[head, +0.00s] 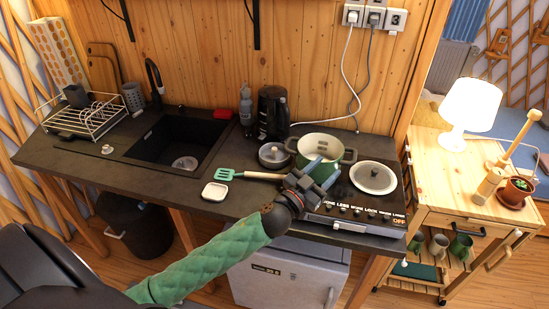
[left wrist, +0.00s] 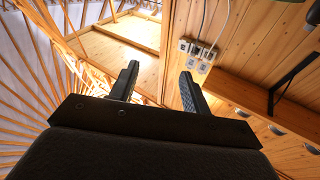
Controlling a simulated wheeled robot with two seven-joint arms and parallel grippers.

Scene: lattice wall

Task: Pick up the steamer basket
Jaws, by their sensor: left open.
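I cannot make out a steamer basket for certain in either view. A green pot with a cream inside (head: 307,144) stands open on the stove at the back; what lies in it is too small to tell. My left gripper (head: 324,165) is at the front of this pot and covers part of its side; I cannot tell whether it touches. In the left wrist view the two fingers (left wrist: 158,88) stand apart with nothing between them. My right gripper is in neither view.
A white dish (head: 215,192) and the sink (head: 178,140) are further left.

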